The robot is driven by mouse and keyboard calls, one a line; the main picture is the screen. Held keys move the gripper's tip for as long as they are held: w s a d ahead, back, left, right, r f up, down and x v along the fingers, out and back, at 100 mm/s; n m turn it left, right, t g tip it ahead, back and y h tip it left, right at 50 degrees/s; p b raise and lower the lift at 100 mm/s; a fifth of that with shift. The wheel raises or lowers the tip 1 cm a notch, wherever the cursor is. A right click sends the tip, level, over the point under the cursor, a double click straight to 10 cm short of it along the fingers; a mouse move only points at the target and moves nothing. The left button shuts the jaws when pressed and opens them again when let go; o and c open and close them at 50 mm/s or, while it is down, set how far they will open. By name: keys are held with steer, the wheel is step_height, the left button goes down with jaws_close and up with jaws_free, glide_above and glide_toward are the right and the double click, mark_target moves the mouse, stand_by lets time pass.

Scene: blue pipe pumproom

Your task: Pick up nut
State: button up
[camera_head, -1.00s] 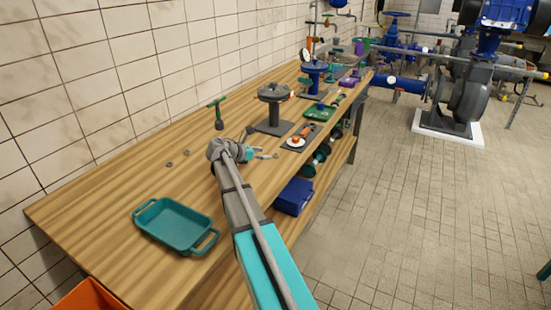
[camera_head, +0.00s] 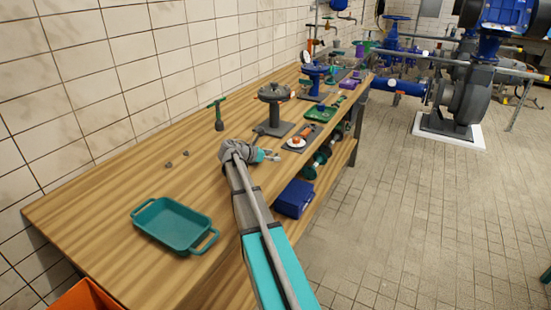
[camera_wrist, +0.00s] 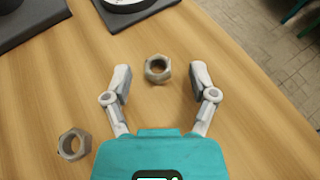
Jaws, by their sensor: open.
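A grey hex nut (camera_wrist: 151,75) lies on the wooden bench, between the fingertips of my gripper (camera_wrist: 161,76) in the wrist view. The fingers stand open on its left and right, with a gap on each side. A second, similar nut (camera_wrist: 67,149) lies at lower left in that view, outside the left finger. In the head view my gripper (camera_head: 270,156) is low over the bench near its front edge, partly hidden by my own wrist. The two nuts near it cannot be made out there.
Two small grey pieces (camera_head: 169,165) lie on the bench left of my arm. A teal tray (camera_head: 162,240) stands at the near end. A grey valve stand (camera_head: 276,110) and a dark plate with a white disc (camera_head: 312,132) are beyond my gripper. Bare bench lies at left.

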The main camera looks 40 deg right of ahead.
jaws_close()
steer(key=shift+r, duration=0.2)
stand_by(0.3)
steer(key=shift+r+p, duration=0.75)
steer(key=shift+p, duration=0.15)
steer(key=s+d+r+p, duration=0.8)
steer(key=s+r+p, duration=0.3)
steer(key=shift+s, duration=0.2)
steer(key=shift+r, duration=0.15)
steer(key=shift+r+p, duration=0.95)
steer(key=shift+p, duration=0.15)
